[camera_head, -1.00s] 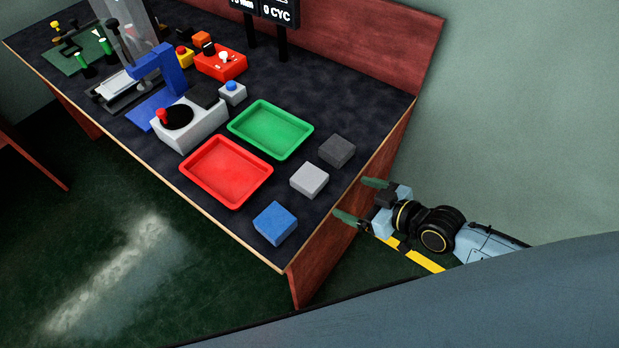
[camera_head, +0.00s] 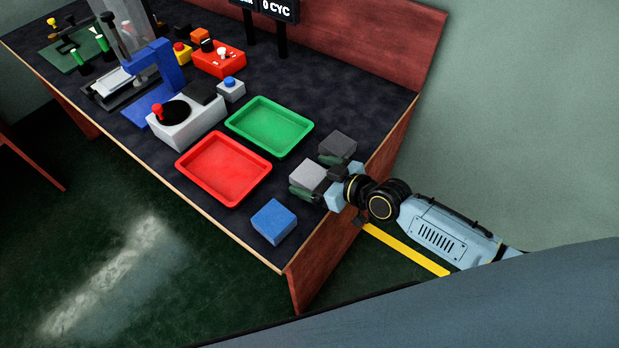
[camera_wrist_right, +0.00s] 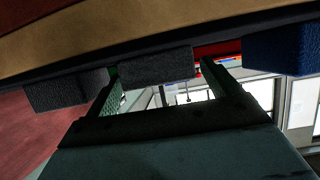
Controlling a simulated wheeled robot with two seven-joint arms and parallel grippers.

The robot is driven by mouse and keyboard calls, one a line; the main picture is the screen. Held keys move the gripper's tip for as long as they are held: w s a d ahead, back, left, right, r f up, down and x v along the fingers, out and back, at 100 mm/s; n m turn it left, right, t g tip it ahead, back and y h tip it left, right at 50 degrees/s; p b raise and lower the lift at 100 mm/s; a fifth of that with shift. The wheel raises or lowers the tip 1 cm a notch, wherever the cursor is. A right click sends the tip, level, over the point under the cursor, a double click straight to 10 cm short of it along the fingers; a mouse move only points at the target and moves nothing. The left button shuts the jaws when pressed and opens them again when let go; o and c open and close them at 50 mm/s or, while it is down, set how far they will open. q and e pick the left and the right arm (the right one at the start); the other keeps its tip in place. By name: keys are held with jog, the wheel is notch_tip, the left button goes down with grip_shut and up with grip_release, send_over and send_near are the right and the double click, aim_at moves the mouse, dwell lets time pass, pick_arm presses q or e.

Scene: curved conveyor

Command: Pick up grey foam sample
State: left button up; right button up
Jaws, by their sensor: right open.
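The grey foam sample (camera_head: 308,173) is a light grey block on the dark bench top near its right end. It lies between a dark grey block (camera_head: 338,144) and a blue block (camera_head: 273,221). My right gripper (camera_head: 313,176) is open, with one green finger on each side of the grey sample. In the right wrist view the grey sample (camera_wrist_right: 155,66) shows between the finger ends, with the dark block (camera_wrist_right: 66,91) to the left and the blue block (camera_wrist_right: 284,50) to the right. I cannot tell whether the fingers touch the sample. My left gripper is out of view.
A red tray (camera_head: 183,164) and a green tray (camera_head: 232,125) lie left of the blocks. The far finger is close to the dark block. A white box with a red knob (camera_head: 190,125) stands beyond the trays. The bench's right edge (camera_head: 395,130) is under my arm.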

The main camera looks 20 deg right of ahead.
jog(key=shift+x, duration=0.85)
jog(key=shift+c, duration=0.4)
jog(key=shift+s, duration=0.1)
jog(key=c, duration=1)
